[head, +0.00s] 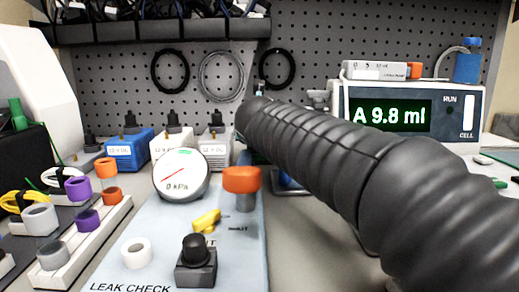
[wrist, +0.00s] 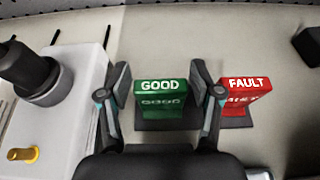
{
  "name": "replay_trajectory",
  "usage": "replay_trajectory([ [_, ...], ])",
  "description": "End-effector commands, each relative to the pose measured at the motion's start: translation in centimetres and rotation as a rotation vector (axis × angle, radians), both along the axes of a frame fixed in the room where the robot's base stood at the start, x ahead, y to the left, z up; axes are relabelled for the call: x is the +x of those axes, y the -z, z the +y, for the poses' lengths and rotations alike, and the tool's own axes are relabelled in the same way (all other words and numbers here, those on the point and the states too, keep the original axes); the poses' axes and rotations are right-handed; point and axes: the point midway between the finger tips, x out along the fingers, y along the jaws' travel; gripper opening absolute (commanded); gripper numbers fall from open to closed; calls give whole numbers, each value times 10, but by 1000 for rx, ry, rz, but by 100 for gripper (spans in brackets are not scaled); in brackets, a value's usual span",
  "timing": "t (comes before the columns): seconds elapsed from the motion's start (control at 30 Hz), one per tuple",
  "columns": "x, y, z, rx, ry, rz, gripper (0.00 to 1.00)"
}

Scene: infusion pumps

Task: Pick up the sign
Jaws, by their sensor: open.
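A green sign reading GOOD (wrist: 162,93) stands on a dark base in the middle of the wrist view. A red sign reading FAULT (wrist: 246,92) stands on its own dark base to the right. My gripper (wrist: 160,78) is open, with one finger at each side of the green sign in the picture. No finger clearly touches it, and I cannot tell how deep the sign sits between them. The right finger appears between the two signs. In the head view my dark ribbed arm hides the signs and the gripper.
A white box with a dark knob (wrist: 28,75) stands left of my gripper. In the head view, the leak check panel (head: 150,225) carries a gauge (head: 181,174) and an orange-capped post (head: 241,180). A pump reading A 9.8 ml (head: 405,112) stands behind my arm.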

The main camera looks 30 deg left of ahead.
Motion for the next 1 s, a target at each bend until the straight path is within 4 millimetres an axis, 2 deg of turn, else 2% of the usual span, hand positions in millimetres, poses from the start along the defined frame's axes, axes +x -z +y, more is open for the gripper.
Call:
replay_trajectory([
  [0.03, 0, 0, 0, 0, 0, 0, 65],
  [0.2, 0, 0, 0, 0, 0, 0, 22],
  [0.5, -1, -1, 0, 0, 0, 0, 21],
  [0.67, 0, -8, 0, 0, 0, -1, 21],
  [0.87, 0, -32, 0, 2, 0, -1, 21],
  [1.0, 0, -58, 0, 2, 0, -1, 21],
])
